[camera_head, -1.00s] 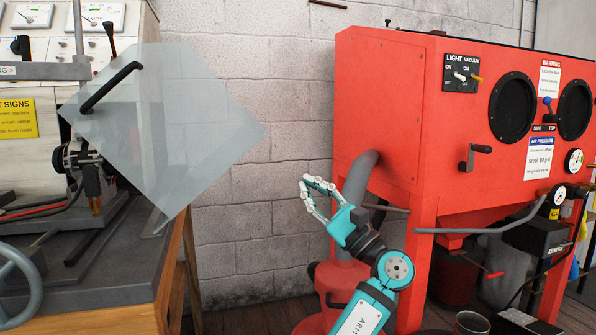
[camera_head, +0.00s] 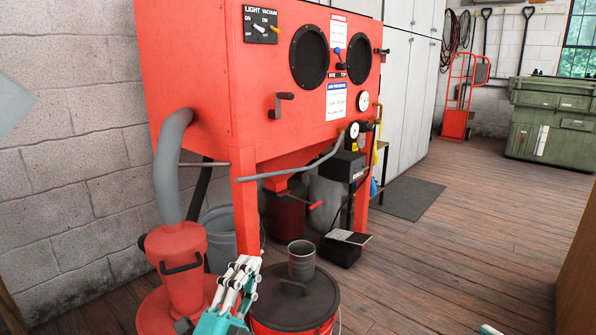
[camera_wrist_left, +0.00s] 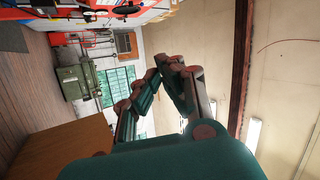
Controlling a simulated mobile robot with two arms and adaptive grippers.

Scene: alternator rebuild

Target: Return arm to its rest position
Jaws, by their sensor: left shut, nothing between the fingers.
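My left gripper (camera_head: 243,272) shows at the bottom of the head view, in front of the red blasting cabinet's lower part and beside a lidded red bucket. Its fingers are shut with nothing between them. In the left wrist view the fingertips (camera_wrist_left: 167,62) meet, and only the room shows beyond them. A small teal and white piece of mine shows at the bottom edge of the head view, right of centre. I cannot tell which part it is.
The red cabinet (camera_head: 200,90) stands against the block wall. A red canister (camera_head: 178,262) and the lidded bucket (camera_head: 295,300), with a grey cup (camera_head: 301,262) on its lid, stand near the gripper. A green crate (camera_head: 550,125) is at the back right. The wooden floor (camera_head: 460,230) is open.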

